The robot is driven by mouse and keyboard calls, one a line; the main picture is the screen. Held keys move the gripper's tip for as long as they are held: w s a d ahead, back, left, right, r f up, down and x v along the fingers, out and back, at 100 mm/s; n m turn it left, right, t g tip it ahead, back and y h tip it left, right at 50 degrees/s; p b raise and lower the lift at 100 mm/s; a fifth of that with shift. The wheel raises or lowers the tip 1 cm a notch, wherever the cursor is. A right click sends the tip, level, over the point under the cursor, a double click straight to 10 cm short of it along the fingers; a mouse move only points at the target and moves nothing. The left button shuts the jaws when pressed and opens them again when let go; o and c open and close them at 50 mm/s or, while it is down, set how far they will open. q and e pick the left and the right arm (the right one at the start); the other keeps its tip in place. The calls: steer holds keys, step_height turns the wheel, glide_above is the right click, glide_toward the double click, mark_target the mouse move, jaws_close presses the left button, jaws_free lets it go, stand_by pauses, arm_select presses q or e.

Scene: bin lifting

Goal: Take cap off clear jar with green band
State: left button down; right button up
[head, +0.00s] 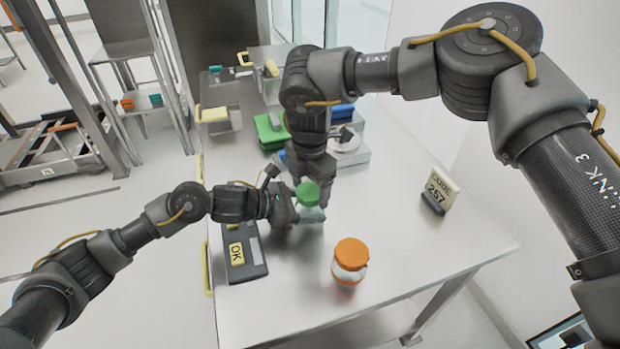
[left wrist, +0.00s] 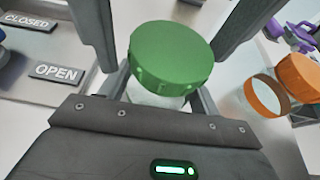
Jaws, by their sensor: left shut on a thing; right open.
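The clear jar (head: 312,214) with a green cap (head: 307,195) stands upright near the middle of the table. My left gripper (head: 300,214) comes from the left and is shut on the jar body below the cap. The left wrist view shows the green cap (left wrist: 171,55) seated on the jar, with a little clear glass under it. My right gripper (head: 313,178) points down from above and is open. In the left wrist view its fingers stand on both sides of the cap with visible gaps. The jar's band is hidden.
A jar with an orange cap (head: 351,254) stands at the front right; its orange band (left wrist: 266,95) shows in the left wrist view. A CODE 257 sign (head: 438,190) stands right. Bins (head: 215,118) are behind.

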steer(key=c, duration=1)
steer(key=n, duration=0.3)
steer(key=shift+n, duration=0.3)
steer(key=o, duration=1.1)
steer(key=shift+r, duration=0.15)
